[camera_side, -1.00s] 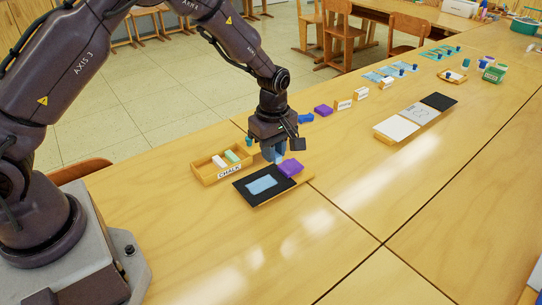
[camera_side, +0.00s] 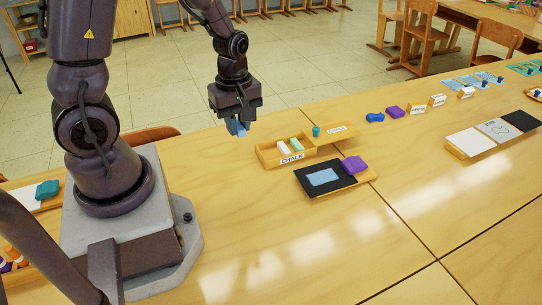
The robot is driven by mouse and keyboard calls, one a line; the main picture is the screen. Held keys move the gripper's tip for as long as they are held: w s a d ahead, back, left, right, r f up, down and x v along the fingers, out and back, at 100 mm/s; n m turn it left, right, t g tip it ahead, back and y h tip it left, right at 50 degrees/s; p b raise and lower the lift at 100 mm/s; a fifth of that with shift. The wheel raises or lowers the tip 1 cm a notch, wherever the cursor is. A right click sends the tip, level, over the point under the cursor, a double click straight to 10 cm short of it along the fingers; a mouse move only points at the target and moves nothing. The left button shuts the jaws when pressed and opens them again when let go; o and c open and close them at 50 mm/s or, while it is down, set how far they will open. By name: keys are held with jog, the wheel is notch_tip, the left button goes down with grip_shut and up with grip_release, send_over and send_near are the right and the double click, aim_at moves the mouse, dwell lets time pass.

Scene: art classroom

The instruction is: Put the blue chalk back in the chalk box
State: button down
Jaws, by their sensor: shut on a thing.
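My gripper (camera_side: 237,128) hangs pointing down at the back left of the chalk box, above table height. The gripper is apart from the box.
A black board (camera_side: 314,188) with a light blue sheet (camera_side: 322,177) and a purple cloth-like thing (camera_side: 354,165) lies in front of the box. A teal piece (camera_side: 316,131) and a labelled wooden lid-like piece (camera_side: 345,131) are behind it. The table front is clear.

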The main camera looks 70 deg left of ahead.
jog(key=s, duration=0.1)
jog(key=s+m, duration=0.1)
jog(key=s+d+f, duration=0.1)
jog(key=shift+s+f, duration=0.1)
jog(key=shift+a, duration=0.1)
send_over(271, 158)
jog(key=f, duration=0.8)
jog(key=shift+s+f, duration=0.35)
jog(key=shift+s, duration=0.05)
jog(key=f, duration=0.1)
jog(key=w+f, duration=0.1)
jog(key=f, duration=0.1)
jog(key=shift+f, duration=0.45)
